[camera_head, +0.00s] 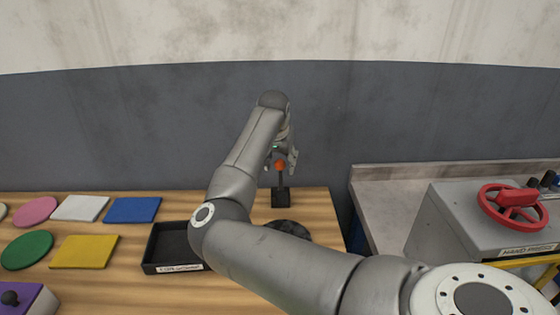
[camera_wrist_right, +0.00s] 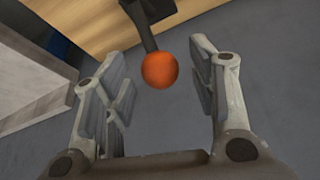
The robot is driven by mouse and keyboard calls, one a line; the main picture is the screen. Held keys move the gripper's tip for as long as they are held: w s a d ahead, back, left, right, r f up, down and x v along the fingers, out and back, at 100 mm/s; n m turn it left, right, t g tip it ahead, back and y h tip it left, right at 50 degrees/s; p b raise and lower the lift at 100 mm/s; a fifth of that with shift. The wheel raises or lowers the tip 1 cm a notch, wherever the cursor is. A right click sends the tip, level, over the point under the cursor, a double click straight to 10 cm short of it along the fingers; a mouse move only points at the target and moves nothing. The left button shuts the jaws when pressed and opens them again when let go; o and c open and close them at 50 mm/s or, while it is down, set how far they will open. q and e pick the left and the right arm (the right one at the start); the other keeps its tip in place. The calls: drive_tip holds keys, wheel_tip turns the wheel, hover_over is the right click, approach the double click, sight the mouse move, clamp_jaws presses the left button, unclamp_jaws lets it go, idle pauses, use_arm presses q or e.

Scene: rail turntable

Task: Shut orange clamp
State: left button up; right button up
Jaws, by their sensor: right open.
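The orange clamp shows as an orange ball knob (camera_head: 280,165) on a dark upright lever, with a black base (camera_head: 281,197) near the back right of the wooden table. My right gripper (camera_head: 282,160) is at the knob, with its fingers on either side. In the right wrist view the orange knob (camera_wrist_right: 160,70) lies between the open fingers of my right gripper (camera_wrist_right: 160,85), with gaps visible on both sides. The dark lever runs from the knob toward the top of that view. My left gripper is not in view.
A black tray (camera_head: 149,254) and a dark round object (camera_head: 288,229) are on the table (camera_head: 110,284), partly behind my right arm. Several coloured flat pieces lie at left. A grey machine with a red handwheel (camera_head: 486,205) stands right. A grey wall (camera_head: 120,130) is close behind.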

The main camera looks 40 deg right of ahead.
drive_tip(key=shift+f, duration=0.15)
drive_tip(key=shift+c, duration=0.2)
clamp_jaws()
drive_tip(key=shift+d, duration=0.15)
